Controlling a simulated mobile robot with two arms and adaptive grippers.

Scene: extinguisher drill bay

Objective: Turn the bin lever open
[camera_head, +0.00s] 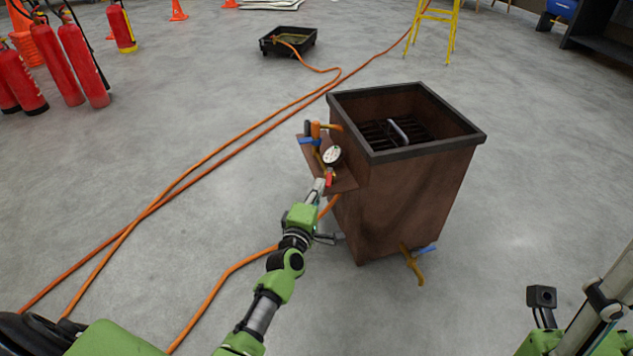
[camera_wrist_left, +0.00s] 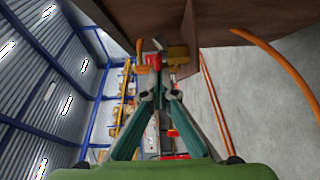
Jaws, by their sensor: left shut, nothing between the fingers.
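The bin (camera_head: 405,205) is a brown rusty metal box with a dark rim and a grate inside. A side shelf on its left carries a round gauge (camera_head: 332,155), a blue-handled valve (camera_head: 309,141) and a small red lever (camera_head: 329,179). The red lever also shows in the left wrist view (camera_wrist_left: 154,61), just beyond the fingertips. Another blue lever (camera_head: 425,249) sits on a brass pipe low on the bin. My left gripper (camera_head: 320,186) is shut and empty, close beside the red lever; contact cannot be told. My right gripper is out of view; only right arm parts show at lower right.
An orange hose (camera_head: 235,268) runs across the floor and up to the shelf. Several red extinguishers (camera_head: 83,65) stand at upper left. A black tray (camera_head: 288,41) and a yellow ladder (camera_head: 434,28) stand behind. The floor around the bin is mostly clear.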

